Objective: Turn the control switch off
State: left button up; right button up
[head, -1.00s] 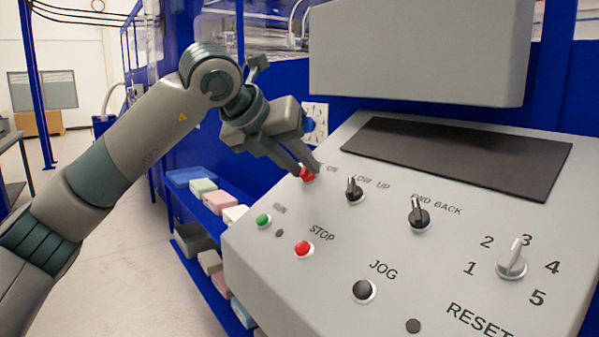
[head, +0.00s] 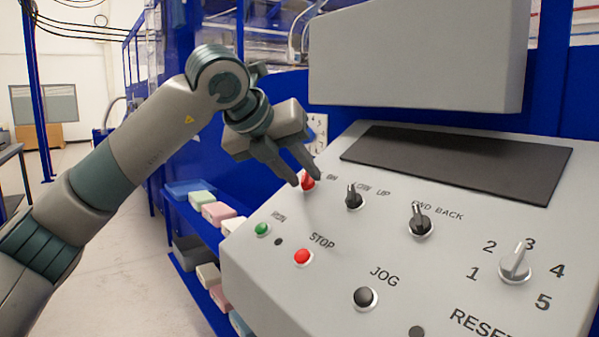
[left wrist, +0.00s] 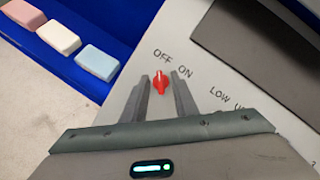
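The control switch is a red knob (head: 308,183) at the upper left of the grey control panel (head: 262,285). In the left wrist view the red knob (left wrist: 160,83) sits below the printed words OFF and ON. My left gripper (head: 306,180) is open at the knob; in the left wrist view its two fingers (left wrist: 161,85) stand on either side of the knob, with gaps between them and it. The fingers partly cover the knob and the OFF label in the head view. My right gripper is not in view.
Close to the red knob are a black LOW UP switch (head: 354,197), a green button (head: 262,229) and a red STOP button (head: 302,257). A black FWD BACK switch (head: 420,220) and a numbered dial (head: 515,263) are farther right. A blue shelf (head: 184,212) with foam blocks stands left.

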pick_arm(q)
jog(key=v, duration=1.7)
jog(key=shift+a+b, duration=0.2)
jog(key=shift+b, duration=0.2)
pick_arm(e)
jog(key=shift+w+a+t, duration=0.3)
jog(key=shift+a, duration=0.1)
pick_arm(q)
jog(key=shift+r, duration=0.1)
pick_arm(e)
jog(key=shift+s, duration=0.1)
